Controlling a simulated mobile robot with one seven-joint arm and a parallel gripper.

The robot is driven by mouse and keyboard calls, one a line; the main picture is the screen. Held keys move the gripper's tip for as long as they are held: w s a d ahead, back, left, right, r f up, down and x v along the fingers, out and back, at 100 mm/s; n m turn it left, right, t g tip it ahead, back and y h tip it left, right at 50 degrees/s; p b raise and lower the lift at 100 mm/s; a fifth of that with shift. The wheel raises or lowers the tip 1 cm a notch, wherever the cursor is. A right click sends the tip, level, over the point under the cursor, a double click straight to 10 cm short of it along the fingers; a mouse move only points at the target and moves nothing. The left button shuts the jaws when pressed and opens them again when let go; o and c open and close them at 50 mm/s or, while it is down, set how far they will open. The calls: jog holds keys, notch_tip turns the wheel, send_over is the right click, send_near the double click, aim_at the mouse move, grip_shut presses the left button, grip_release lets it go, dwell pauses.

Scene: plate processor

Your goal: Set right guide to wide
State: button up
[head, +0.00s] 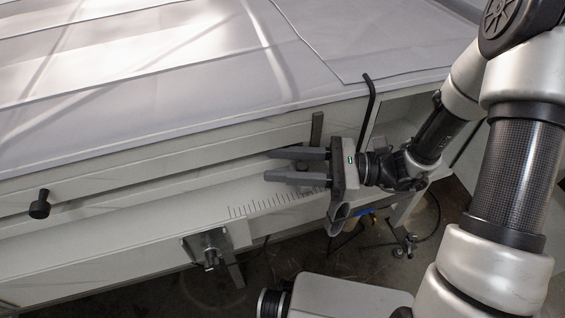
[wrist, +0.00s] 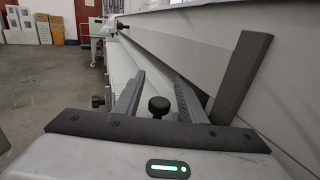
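My gripper (head: 275,165) is open, its two fingers pointing left along the front of the machine. In the wrist view a round black knob (wrist: 158,107) sits between the fingers of my gripper (wrist: 157,84), with a gap visible on each side. In the head view my gripper mostly hides that spot. A dark upright bar (head: 317,130) stands just behind the fingers; a dark slanted bar (wrist: 240,78) shows on the right in the wrist view. I cannot tell for sure which part is the right guide. A scale with tick marks (head: 265,201) runs along the rail below the fingers.
Another black knob (head: 39,205) sticks out at the far left of the front. A bracket with a knob (head: 210,250) hangs below the scale. A bent black rod (head: 369,100) rises behind my wrist. Large pale sheets (head: 200,60) cover the top. The floor is below.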

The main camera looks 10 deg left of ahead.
grip_shut()
jog(key=shift+w+d+p, duration=0.25)
jog(key=shift+w+d, duration=0.25)
jog(key=shift+d, duration=0.25)
jog(key=shift+w+d+p, duration=0.25)
jog(key=shift+w+d, duration=0.2)
jog(key=shift+d, duration=0.3)
grip_release()
jog(key=shift+d, duration=0.1)
